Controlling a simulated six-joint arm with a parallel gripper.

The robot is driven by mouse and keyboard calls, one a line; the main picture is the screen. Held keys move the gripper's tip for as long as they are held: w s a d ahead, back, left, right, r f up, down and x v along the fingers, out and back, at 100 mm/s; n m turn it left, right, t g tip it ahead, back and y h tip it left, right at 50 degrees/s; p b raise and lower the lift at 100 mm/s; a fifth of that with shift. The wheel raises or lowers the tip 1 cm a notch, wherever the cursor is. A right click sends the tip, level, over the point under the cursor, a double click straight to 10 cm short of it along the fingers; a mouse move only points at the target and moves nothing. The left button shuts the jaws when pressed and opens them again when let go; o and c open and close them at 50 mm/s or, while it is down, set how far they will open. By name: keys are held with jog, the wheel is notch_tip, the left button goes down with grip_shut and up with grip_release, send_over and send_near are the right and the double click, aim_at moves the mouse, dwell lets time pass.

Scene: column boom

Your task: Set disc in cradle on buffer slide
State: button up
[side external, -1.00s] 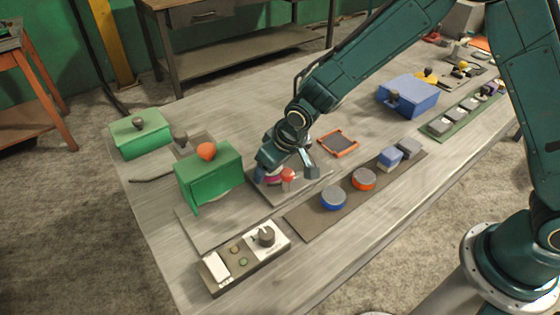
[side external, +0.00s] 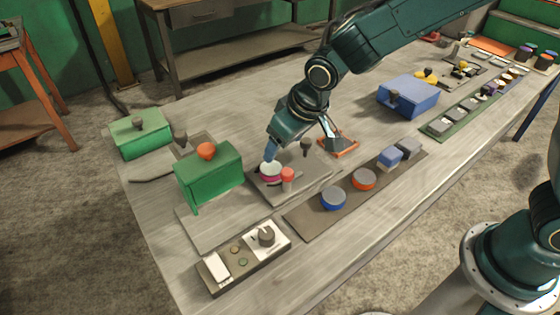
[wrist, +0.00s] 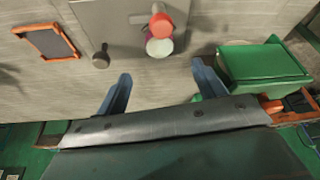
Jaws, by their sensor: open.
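A disc with a pale top and magenta side (side external: 270,169) rests on a grey plate (side external: 312,184), which I take to be the buffer slide. Any cradle under the disc is hidden. The disc also shows in the wrist view (wrist: 158,47), partly behind the red peg. My gripper (side external: 300,144) is open and empty, above and behind the disc. In the wrist view its blue fingers (wrist: 160,72) are wide apart, with nothing between them.
A green box (side external: 208,176) stands close left of the plate. A blue disc (side external: 333,201) and an orange disc (side external: 364,180) sit on a brown strip at the right. An orange-rimmed tray (side external: 340,146) lies behind. A switch panel (side external: 243,256) is in front.

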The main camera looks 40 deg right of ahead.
jog(key=shift+v, duration=1.15)
jog(key=s+d+r+m, duration=0.1)
jog(key=s+d+r, duration=0.9)
jog(key=d+r, duration=0.15)
jog(key=s+d, duration=0.3)
jog(key=s, duration=0.4)
jog(key=s+d+r+m+t, duration=0.1)
jog(key=s+d, duration=0.2)
jog(key=s, duration=0.4)
jog(key=shift+d+h, duration=0.25)
jog(key=shift+h, duration=0.15)
jog(key=shift+r, duration=0.15)
jog(key=shift+c, duration=0.2)
